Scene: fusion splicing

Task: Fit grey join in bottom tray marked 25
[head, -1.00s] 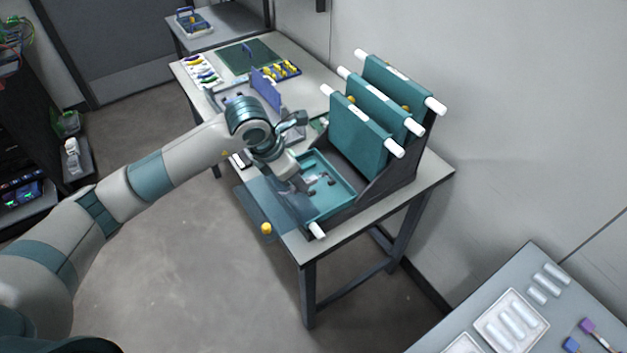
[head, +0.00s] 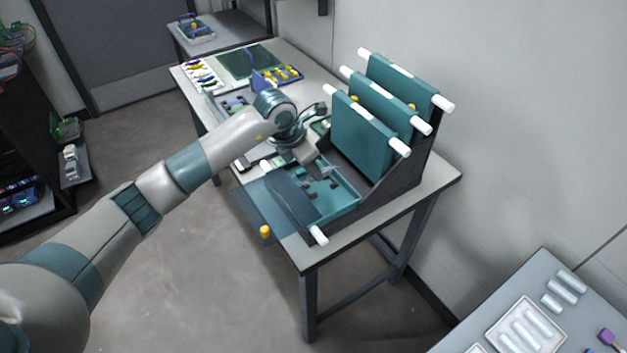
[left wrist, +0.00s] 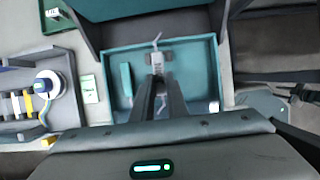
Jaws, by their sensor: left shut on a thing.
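The bottom tray (head: 350,207) is a teal open box at the foot of the rack, with small dark fittings on its floor. Its teal wall also shows in the left wrist view (left wrist: 107,75). My left gripper (head: 318,162) is over the tray's back part. In the left wrist view its fingers (left wrist: 159,80) point into the tray and are shut on a small grey piece (left wrist: 155,60), which looks like the grey join. A thin pale strand sticks out beyond it. The fingers hide part of the piece, and I cannot tell whether it touches the tray floor. No label 25 is readable.
Several upright teal trays (head: 361,135) with white end rods stand in the dark rack above. A flat translucent cover (head: 262,212) extends past the table's front-left edge. A second table (head: 470,325) stands at lower right.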

